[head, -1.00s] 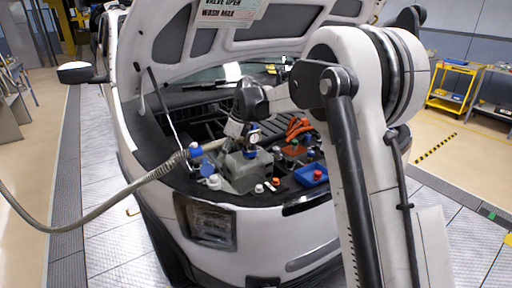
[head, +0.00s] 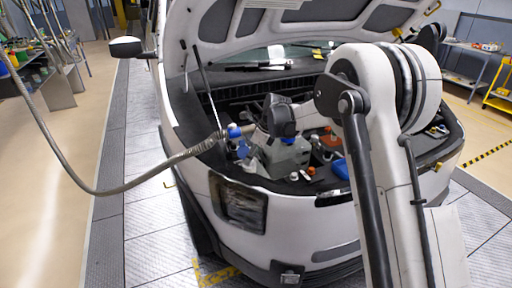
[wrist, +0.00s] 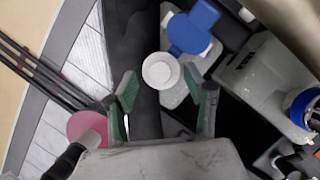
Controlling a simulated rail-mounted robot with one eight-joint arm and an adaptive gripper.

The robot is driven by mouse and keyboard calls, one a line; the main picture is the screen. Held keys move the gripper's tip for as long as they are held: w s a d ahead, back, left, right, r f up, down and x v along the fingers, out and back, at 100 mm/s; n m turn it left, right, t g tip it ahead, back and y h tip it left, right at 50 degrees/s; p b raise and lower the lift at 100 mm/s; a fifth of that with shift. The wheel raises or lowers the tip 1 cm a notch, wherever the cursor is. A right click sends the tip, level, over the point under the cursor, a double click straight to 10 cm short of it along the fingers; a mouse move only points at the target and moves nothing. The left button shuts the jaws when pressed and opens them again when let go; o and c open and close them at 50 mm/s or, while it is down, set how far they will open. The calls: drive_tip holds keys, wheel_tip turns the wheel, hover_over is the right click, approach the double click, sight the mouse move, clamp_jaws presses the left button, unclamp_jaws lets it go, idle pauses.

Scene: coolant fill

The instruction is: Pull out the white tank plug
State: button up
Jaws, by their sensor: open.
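The white tank plug (wrist: 161,70) is a round, pale cap seen from above in the wrist view, over a light tank neck. My gripper (wrist: 160,78) is open, its two green-padded fingers on the left and right of the plug. A gap shows between the plug and the left finger; the right fingertip is close to it, and I cannot tell if they touch. In the head view my wrist (head: 278,117) is over the front left of the engine bay and hides the plug.
A blue fitting (wrist: 195,28) is right beside the plug. A grey tank (wrist: 262,72) with a blue-ringed neck (wrist: 304,108) stands to the right. A hose (head: 130,190) runs to a blue-topped fitting (head: 233,132) at the bay's left. The raised hood (head: 290,20) is overhead.

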drive_tip(key=shift+x, duration=1.4)
drive_tip(key=c, duration=0.7)
drive_tip(key=shift+o, duration=1.4)
drive_tip(key=shift+c, duration=0.7)
drive_tip(key=shift+r, duration=0.4)
drive_tip(key=shift+r+p, duration=0.8)
drive_tip(key=shift+r, duration=1.55)
